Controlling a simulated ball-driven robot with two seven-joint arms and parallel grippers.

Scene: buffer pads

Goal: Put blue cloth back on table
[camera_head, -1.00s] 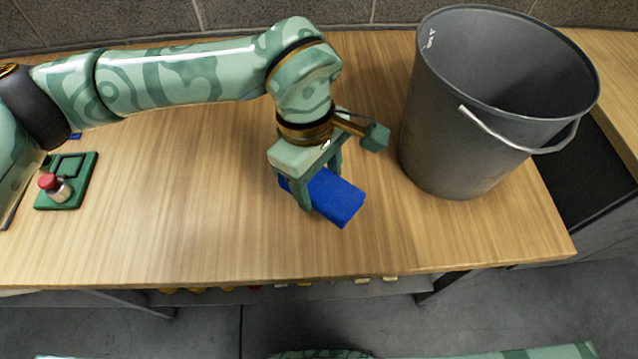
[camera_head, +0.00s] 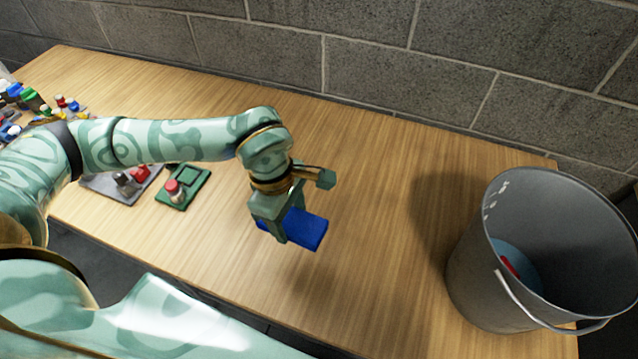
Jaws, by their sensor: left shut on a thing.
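The blue cloth (camera_head: 305,230) is a flat, thick blue block shape, in the middle of the head view. My left gripper (camera_head: 281,226) is shut on its left end, and the fingers hide that end. The cloth is over the wooden table (camera_head: 380,180), with a soft shadow below it; I cannot tell whether it touches the top. My right gripper is not in view.
A grey bucket (camera_head: 470,270) with a metal handle stands at the right, with something red and light blue inside. Several small coloured items crowd the far left. A block wall (camera_head: 370,70) backs the table.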

